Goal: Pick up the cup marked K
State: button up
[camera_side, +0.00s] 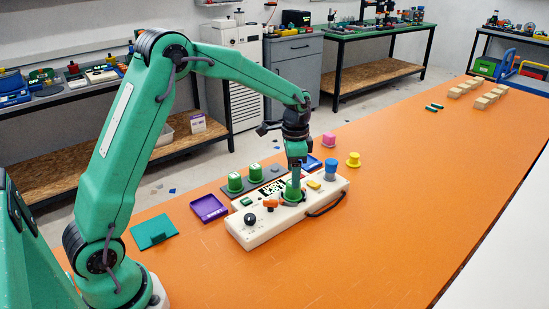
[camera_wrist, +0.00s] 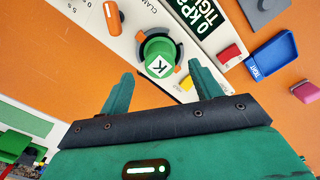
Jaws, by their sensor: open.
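The green cup marked K (camera_wrist: 158,62) stands on the cream panel box, with a white label bearing a black K on its top. It sits in a dark ring with orange parts. It also shows in the side view (camera_side: 292,191), partly hidden under my gripper. My gripper (camera_side: 296,166) points down just above the cup. In the wrist view my gripper (camera_wrist: 161,82) is open, its two green fingers apart with nothing held. The cup lies ahead of the gap between the fingertips. I cannot tell the exact height between fingers and cup.
The cream box (camera_side: 262,229) carries a black knob (camera_side: 250,219), an orange handle (camera_side: 270,205), a blue knob-like piece (camera_side: 331,167) and a black side handle (camera_side: 325,206). A purple tray (camera_side: 208,208) lies left; the orange table's front is clear.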

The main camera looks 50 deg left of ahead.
jog(key=shift+f, duration=2.35)
jog(key=shift+c, duration=0.4)
jog(key=c, duration=1)
